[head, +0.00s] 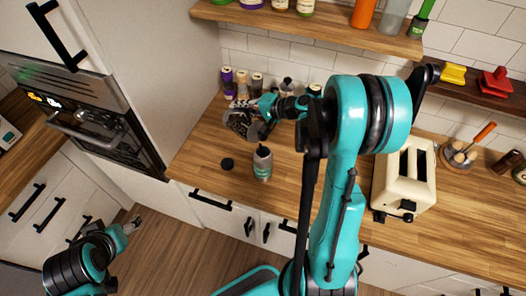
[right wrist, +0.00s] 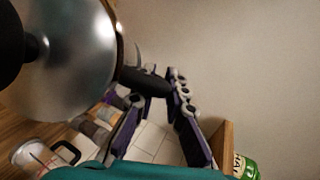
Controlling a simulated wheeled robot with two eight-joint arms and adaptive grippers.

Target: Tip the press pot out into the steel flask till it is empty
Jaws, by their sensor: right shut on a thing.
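The steel flask (head: 262,164) stands upright near the front edge of the wooden counter, with a green mark on its side. The press pot (head: 240,121) is behind it and a little to the left, tilted and partly covered by my arm. My right gripper (head: 265,110) is shut on the press pot. In the right wrist view the pot's round steel lid (right wrist: 85,50) fills the upper left, and its black handle (right wrist: 143,80) reaches the fingers (right wrist: 158,110). Any liquid inside is hidden. My left gripper (head: 131,226) hangs low at left, away from the counter; its jaws are too small to read.
Several spice jars (head: 242,85) line the back wall. A cream toaster (head: 404,178) stands right of my right arm. A bottle shelf (head: 310,25) hangs above. The oven (head: 90,115) is at left.

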